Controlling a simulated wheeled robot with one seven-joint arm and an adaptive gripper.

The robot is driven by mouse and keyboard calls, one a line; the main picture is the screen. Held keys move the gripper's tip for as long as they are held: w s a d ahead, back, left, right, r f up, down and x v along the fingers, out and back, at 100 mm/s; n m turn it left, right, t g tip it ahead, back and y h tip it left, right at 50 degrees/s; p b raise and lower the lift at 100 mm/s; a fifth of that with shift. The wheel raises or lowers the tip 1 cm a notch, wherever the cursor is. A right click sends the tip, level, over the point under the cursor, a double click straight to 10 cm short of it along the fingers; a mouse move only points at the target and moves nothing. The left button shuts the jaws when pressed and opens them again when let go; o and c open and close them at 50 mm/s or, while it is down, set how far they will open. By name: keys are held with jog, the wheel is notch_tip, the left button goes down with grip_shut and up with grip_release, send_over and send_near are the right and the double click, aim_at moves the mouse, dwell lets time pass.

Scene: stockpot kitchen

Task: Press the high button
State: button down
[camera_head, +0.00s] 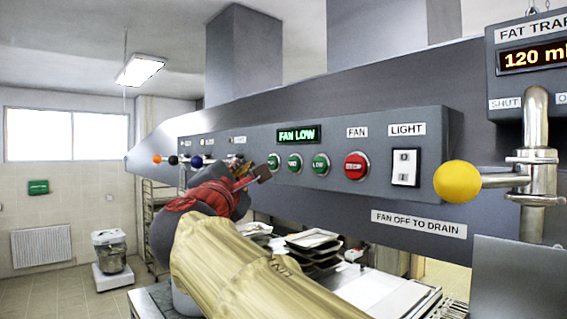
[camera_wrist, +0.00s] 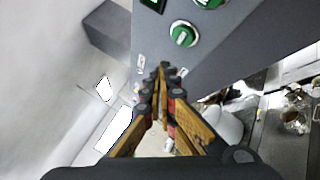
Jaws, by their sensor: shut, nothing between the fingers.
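A grey hood panel (camera_head: 430,150) carries a row of three green round buttons. The left one (camera_head: 273,162) and middle one (camera_head: 295,162) have lettering too small to read surely; the right one (camera_head: 320,164) seems to read LOW. I cannot confirm which is the high button. A lit display (camera_head: 298,134) reads FAN LOW. My gripper (camera_head: 264,174) is shut and empty, its tips just below and left of the left green button. In the wrist view, my shut fingertips (camera_wrist: 163,70) point toward the panel, below a green button (camera_wrist: 183,36). A gap shows in the picture; contact cannot be told.
A red button (camera_head: 356,166) and a white light switch (camera_head: 405,167) sit to the right. A yellow ball-ended lever (camera_head: 457,181) sticks out from a pipe at the right. Small coloured knobs (camera_head: 173,160) are at the left. Trays (camera_head: 313,240) stand below the hood.

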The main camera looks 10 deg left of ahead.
jog(key=shift+w+d+b, duration=0.3)
jog(key=shift+w+d, duration=0.75)
jog(key=shift+w, duration=0.2)
jog(key=shift+w+d, duration=0.1)
dwell(0.6)
jog(key=shift+w+d, duration=0.25)
jog(key=shift+w+d+b, duration=0.25)
jog(key=shift+w+b, duration=0.05)
jog(key=shift+b, duration=0.05)
dwell(0.8)
jog(key=shift+s+a, duration=0.55)
jog(key=shift+s, duration=0.1)
dwell(0.3)
jog(key=s+a+b, duration=0.1)
jog(key=s+a, duration=0.2)
jog(key=shift+s+a, duration=0.15)
jog(key=shift+s, duration=0.25)
